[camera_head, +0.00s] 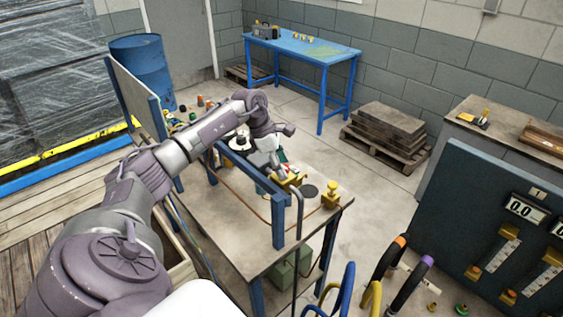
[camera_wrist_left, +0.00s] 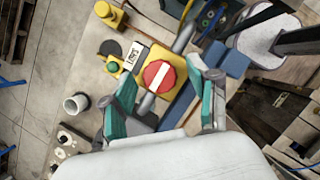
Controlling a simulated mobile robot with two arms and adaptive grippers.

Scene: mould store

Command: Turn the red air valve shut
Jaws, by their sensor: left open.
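The red air valve (camera_wrist_left: 158,77) is a round red knob with a pale bar across it, set on a yellow block (camera_wrist_left: 158,57) on a grey pipe. The bar lies slanted, roughly along the pipe. A small white label (camera_wrist_left: 133,56) is beside it. My left gripper (camera_wrist_left: 161,80) is open, with its teal-padded fingers on either side of the knob; I cannot tell whether they touch it. In the head view my left gripper (camera_head: 268,162) reaches down over the bench, and hides most of the valve; part of the yellow block (camera_head: 291,180) shows. My right gripper is in neither view.
The bench (camera_head: 236,238) has a blue frame post (camera_head: 278,222) close to my arm. A yellow fitting (camera_head: 331,194) and a dark disc (camera_head: 309,191) stand near the valve. A green button (camera_wrist_left: 112,67) and a pale cup (camera_wrist_left: 76,103) are beside it. A dark gauge panel (camera_head: 470,195) stands right.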

